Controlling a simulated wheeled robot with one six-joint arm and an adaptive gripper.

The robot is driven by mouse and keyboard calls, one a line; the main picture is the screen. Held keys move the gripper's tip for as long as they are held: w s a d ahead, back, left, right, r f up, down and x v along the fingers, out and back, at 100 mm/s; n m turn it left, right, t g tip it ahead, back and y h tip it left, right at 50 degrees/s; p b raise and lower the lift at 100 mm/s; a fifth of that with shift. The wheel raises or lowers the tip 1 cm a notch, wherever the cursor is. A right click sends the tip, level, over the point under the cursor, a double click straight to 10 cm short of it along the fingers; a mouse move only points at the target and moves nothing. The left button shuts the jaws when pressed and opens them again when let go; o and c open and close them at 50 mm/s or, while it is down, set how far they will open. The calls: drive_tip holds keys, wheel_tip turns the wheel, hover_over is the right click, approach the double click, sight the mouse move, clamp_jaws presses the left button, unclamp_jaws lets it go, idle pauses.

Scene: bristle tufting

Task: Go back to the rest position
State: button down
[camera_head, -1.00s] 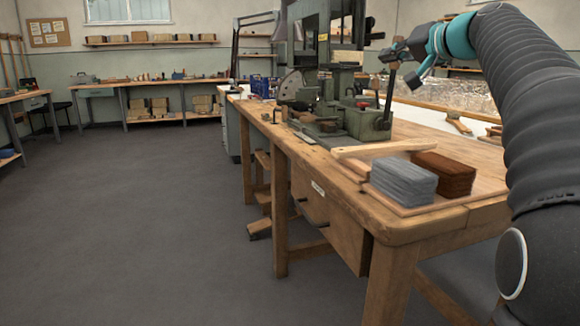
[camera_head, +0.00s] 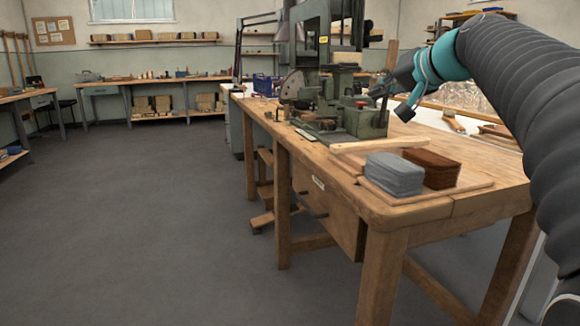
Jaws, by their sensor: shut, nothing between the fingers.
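My gripper (camera_head: 380,91) is at the upper right, at the end of my dark, ribbed arm with teal joints. It is shut and empty, in front of the green-grey tufting machine (camera_head: 352,122) from this viewpoint. I cannot tell how close it is to the machine's lever side. The machine stands on a wooden workbench (camera_head: 420,215). A grey bristle bundle (camera_head: 394,175) and a brown bristle bundle (camera_head: 432,168) lie side by side on a thin board near the bench's front corner, below my gripper and apart from it.
A wooden strip (camera_head: 378,146) lies behind the bundles. More wooden pieces (camera_head: 455,125) and a clear bag-like heap (camera_head: 468,92) are on the bench at right. The grey floor (camera_head: 150,220) at left is open. Other benches (camera_head: 160,112) line the back wall.

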drive_tip(key=s+a+f+n+g+h+p, duration=0.1)
drive_tip(key=s+f+g+h+p, duration=0.1)
drive_tip(key=s+f, duration=1.3)
drive_tip(key=s+a+f+n+g+h+p, duration=0.1)
drive_tip(key=s+f+g+h+p, duration=0.2)
drive_tip(key=s+f, duration=1.3)
drive_tip(key=shift+s+a+n+g+h, duration=0.35)
drive_tip(key=shift+s+g, duration=0.25)
drive_tip(key=shift+g, duration=0.2)
